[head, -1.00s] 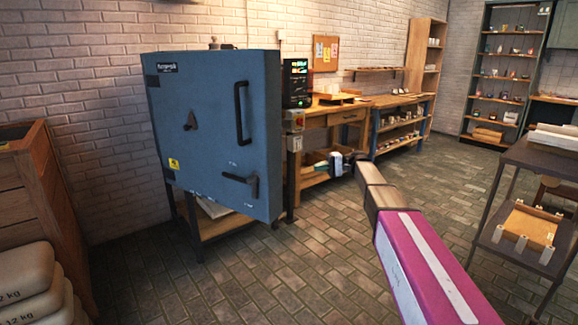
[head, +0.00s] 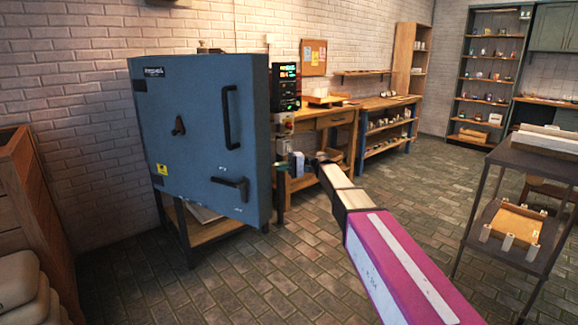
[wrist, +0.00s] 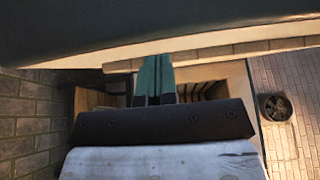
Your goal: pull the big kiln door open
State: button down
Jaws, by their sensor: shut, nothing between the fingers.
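The big kiln door (head: 190,135) is a blue-grey panel with a dark vertical pull handle (head: 231,117), a dark lever (head: 232,186) below it and a small knob at its middle. Its right side stands nearer to me and overhangs the stand, so it looks partly open; the kiln chamber is hidden behind it. My gripper (head: 281,168) is just beyond the door's right edge, at about lever height. In the wrist view its teal fingers (wrist: 154,78) are together and empty, below a large dark surface. I cannot tell whether they touch the door.
A control box (head: 286,87) stands right of the kiln, before a wooden workbench (head: 335,120). A dark trolley (head: 540,165) is at the right. A wooden cabinet (head: 30,200) and stacked bags (head: 20,285) are at the left. The brick floor before the kiln is clear.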

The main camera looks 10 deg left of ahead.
jog(key=shift+s+a, duration=0.3)
jog(key=shift+s, duration=0.5)
